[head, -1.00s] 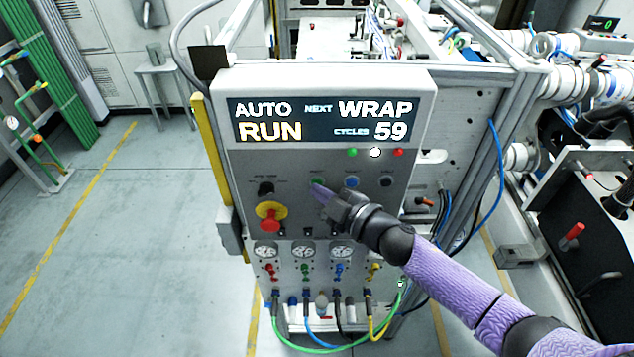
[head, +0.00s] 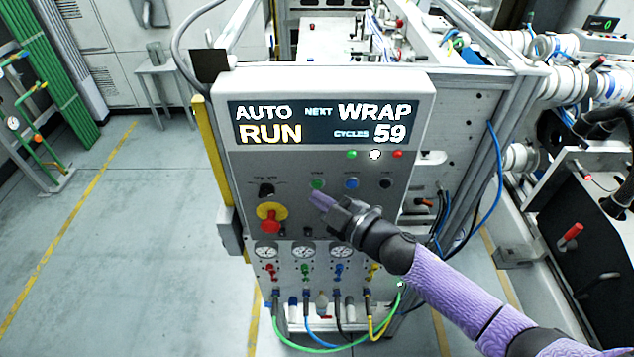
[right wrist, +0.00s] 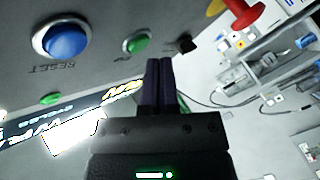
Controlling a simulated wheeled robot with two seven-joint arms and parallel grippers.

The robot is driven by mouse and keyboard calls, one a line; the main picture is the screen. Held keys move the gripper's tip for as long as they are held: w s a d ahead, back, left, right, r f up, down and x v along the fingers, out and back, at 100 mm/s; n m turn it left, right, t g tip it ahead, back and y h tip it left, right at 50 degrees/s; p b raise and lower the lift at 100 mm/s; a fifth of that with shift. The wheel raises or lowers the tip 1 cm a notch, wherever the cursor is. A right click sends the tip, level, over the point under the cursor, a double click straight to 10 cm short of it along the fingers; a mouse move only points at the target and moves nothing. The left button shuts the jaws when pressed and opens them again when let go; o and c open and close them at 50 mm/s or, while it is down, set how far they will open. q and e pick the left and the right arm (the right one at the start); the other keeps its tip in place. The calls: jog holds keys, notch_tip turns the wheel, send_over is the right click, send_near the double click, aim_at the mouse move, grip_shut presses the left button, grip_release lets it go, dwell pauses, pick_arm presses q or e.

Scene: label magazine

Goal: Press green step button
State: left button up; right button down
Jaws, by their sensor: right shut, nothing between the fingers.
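The green step button (head: 318,184) is on the grey control panel (head: 290,215), left of a blue button. My right gripper (head: 317,197) is shut and empty. Its fingertips are just below the green button in the head view and seem apart from it. In the right wrist view the green button (right wrist: 137,43) is in plain sight, up and left of the shut fingers (right wrist: 159,64). The panel's screen (head: 322,122) reads AUTO, RUN, NEXT WRAP, CYCLES 59. My left gripper is not in view.
The blue reset button (head: 351,183) and a black button (head: 386,183) are to the right of the green one. A black selector knob (head: 266,189) and a red emergency stop (head: 270,222) on yellow are to its left. Gauges (head: 303,251) and hoses are below.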

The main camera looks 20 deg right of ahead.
jog(key=s+p, duration=0.1)
jog(key=s, duration=0.1)
jog(key=s+a, duration=0.1)
jog(key=s, duration=0.1)
jog(key=shift+s+a+p, duration=0.2)
jog(key=shift+s+p, duration=0.15)
jog(key=shift+s, duration=0.05)
dwell(0.6)
